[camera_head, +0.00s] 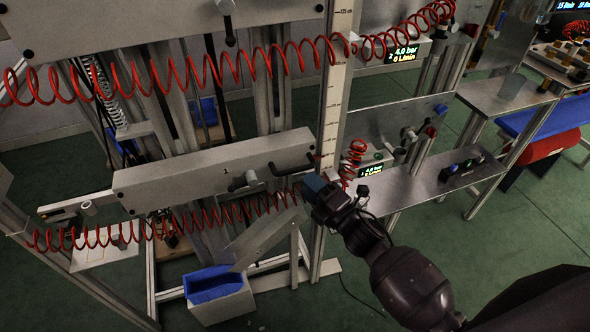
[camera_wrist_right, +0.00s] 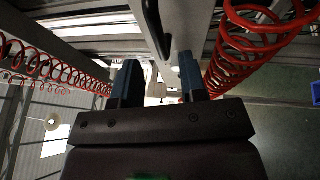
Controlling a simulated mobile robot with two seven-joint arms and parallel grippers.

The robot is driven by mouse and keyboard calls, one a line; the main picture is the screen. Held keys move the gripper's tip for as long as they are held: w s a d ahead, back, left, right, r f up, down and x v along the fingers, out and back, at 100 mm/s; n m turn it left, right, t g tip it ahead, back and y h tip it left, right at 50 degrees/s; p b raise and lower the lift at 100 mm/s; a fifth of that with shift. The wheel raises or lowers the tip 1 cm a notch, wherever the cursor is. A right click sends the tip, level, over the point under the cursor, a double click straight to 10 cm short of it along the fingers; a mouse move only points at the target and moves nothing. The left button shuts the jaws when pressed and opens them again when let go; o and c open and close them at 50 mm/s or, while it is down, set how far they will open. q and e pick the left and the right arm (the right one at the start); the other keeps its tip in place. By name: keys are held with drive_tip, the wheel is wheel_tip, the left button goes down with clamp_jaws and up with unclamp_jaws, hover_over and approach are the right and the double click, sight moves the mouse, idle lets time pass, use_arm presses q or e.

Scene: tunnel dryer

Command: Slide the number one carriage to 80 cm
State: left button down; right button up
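The number one carriage (camera_head: 200,178) is a long grey beam marked "1" across the middle of the head view. My right gripper (camera_head: 312,186) is just below and right of the handle, beside the post. In the right wrist view its two blue-grey fingers (camera_wrist_right: 161,82) are apart, with no held object visible between them. My left gripper is not in view.
A red coiled hose (camera_head: 190,222) hangs below the carriage and passes close to my right gripper. Another red coil (camera_head: 170,78) runs above. A blue-lined bin (camera_head: 218,292) stands below. A metal shelf (camera_head: 425,186) with a gauge display lies to the right.

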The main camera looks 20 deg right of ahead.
sight(294, 171)
drive_tip(key=shift+x, duration=3.05)
drive_tip(key=shift+c, duration=0.4)
clamp_jaws()
